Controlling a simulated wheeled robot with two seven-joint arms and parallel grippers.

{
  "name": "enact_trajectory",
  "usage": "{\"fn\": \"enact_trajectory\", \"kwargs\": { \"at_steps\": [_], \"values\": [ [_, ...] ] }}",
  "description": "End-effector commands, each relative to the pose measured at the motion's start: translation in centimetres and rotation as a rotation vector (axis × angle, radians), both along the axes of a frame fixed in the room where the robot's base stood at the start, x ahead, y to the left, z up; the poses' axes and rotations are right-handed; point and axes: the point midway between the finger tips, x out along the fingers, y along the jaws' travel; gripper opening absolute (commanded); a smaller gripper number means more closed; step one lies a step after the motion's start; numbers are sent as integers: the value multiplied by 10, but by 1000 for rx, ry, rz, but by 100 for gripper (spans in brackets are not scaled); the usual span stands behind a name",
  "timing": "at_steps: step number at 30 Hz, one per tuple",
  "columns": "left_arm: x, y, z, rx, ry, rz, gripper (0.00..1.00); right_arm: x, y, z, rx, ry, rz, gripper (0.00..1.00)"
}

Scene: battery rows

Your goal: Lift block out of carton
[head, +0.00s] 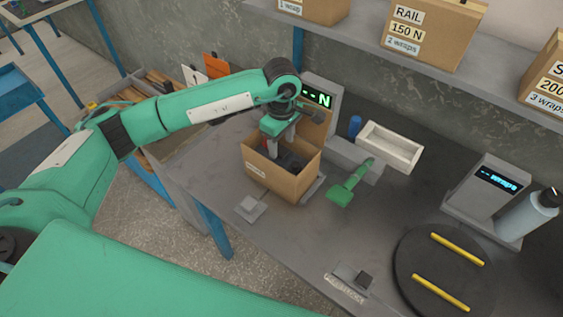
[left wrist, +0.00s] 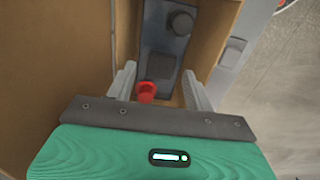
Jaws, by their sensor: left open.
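The open cardboard carton (head: 272,182) stands on the grey bench, its flap raised at the back. It also shows in the left wrist view (left wrist: 215,25) as brown walls around the block. The dark grey block (left wrist: 165,45) lies inside the carton, with a round knob and a red part (left wrist: 146,90) near the fingers. In the head view the block (head: 290,160) is mostly hidden by the carton wall and my arm. My left gripper (left wrist: 160,85) points down into the carton, its fingers apart on either side of the block's near end. I cannot tell whether they touch it. My right gripper is not in view.
A display (head: 318,95) stands behind the carton. A green handled tool (head: 350,183) and a white tray (head: 390,147) are to its right. A black turntable (head: 450,270) with yellow bars is at front right. The shelf above holds labelled cartons (head: 432,30).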

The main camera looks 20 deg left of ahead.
Motion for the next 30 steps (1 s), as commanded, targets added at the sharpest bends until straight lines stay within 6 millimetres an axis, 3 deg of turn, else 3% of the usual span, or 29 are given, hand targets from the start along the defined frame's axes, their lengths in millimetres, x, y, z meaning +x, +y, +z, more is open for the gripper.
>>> {"fn": "enact_trajectory", "kwargs": {
  "at_steps": [6,13,14,22,30],
  "values": [
    [-1,0,-23,-1,1,1,53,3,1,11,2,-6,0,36],
    [-1,0,-26,0,-1,0,53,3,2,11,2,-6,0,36],
    [-1,0,-26,0,-1,0,51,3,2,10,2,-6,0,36],
    [-1,0,-26,-1,0,0,0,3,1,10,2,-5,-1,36],
    [-1,0,-26,-1,0,0,0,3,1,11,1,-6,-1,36]
  ]
}}
